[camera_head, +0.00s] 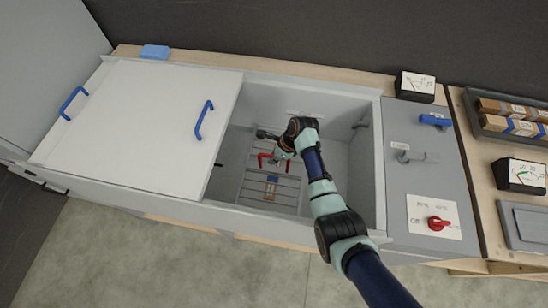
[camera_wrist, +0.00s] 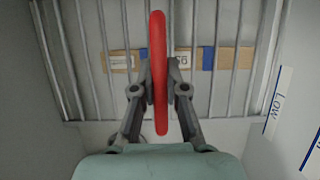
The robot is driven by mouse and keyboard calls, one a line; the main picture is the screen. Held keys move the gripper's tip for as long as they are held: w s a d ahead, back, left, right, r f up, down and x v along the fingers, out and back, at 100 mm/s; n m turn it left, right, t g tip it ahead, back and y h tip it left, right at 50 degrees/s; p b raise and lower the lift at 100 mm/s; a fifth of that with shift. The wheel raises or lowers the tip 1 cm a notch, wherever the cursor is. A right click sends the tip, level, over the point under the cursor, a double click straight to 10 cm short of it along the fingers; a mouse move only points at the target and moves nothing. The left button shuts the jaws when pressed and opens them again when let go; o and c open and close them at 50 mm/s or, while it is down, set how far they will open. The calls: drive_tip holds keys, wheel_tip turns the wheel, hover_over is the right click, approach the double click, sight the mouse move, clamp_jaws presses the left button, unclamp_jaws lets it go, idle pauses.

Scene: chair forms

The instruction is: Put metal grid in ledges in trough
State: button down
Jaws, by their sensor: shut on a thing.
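The metal grid (camera_head: 287,198) is a set of thin parallel grey bars, low inside the grey trough (camera_head: 362,175). In the wrist view its bars (camera_wrist: 230,95) run up and down the picture. A red handle (camera_wrist: 159,70) stands between my fingers, and my gripper (camera_wrist: 160,68) is shut on it. In the head view my gripper (camera_head: 277,155) is down inside the trough beside the red handle (camera_head: 265,160), and my wrist partly hides it. I cannot make out the ledges or whether the grid rests on them.
A white lid (camera_head: 140,125) with blue handles covers the trough's left part. A grey panel with a red knob (camera_head: 438,223) is at right.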

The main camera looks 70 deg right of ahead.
drive_tip(key=c, duration=1.6)
unclamp_jaws()
drive_tip(key=shift+f, duration=0.1)
drive_tip(key=o, duration=0.4)
drive_tip(key=p+v, duration=0.5)
drive_tip(key=v, duration=0.7)
